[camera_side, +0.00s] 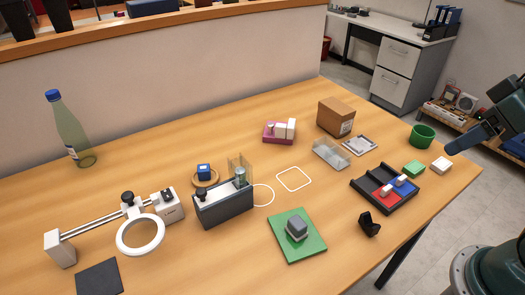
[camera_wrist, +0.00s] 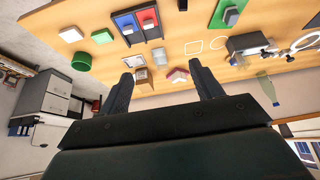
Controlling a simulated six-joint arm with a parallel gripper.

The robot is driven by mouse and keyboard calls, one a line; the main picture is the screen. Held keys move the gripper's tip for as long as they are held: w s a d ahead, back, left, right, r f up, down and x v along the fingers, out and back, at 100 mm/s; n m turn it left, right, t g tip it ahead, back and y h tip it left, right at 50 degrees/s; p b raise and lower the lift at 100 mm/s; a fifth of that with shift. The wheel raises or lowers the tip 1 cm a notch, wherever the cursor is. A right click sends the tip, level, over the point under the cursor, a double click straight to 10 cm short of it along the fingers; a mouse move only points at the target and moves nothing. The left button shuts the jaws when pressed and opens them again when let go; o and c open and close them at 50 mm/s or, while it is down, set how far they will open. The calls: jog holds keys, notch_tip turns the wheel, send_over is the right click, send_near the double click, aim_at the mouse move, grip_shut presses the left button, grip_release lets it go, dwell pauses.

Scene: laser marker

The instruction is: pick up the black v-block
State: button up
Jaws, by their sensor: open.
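The black v-block (camera_side: 369,225) is a small dark notched piece on the wooden table near its front right edge, between the green mat and the dark tray. In the wrist view a small dark piece at the top edge (camera_wrist: 182,5) is likely the same block, partly cut off. My gripper (camera_side: 452,149) is at the right of the side view, above the table's right end, well apart from the v-block. In the wrist view its two fingers (camera_wrist: 160,72) are spread with nothing between them.
A dark tray (camera_side: 361,184) with red and blue pockets lies behind the v-block. Green (camera_side: 414,169) and white (camera_side: 441,165) blocks and a green cup (camera_side: 422,136) stand near my gripper. A green mat (camera_side: 284,246) bears a grey block (camera_side: 297,227). Bare wood surrounds the v-block.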

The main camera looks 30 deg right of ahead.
dwell(0.3)
jog(key=n+g, duration=0.6)
jog(key=n, duration=1)
send_over(371, 224)
notch_tip(371, 224, down, 11)
jog(key=shift+w, duration=0.15)
jog(key=shift+f, duration=4.25)
jog(key=shift+f, duration=0.1)
jog(key=shift+d+f, duration=0.1)
jog(key=shift+f, duration=2.4)
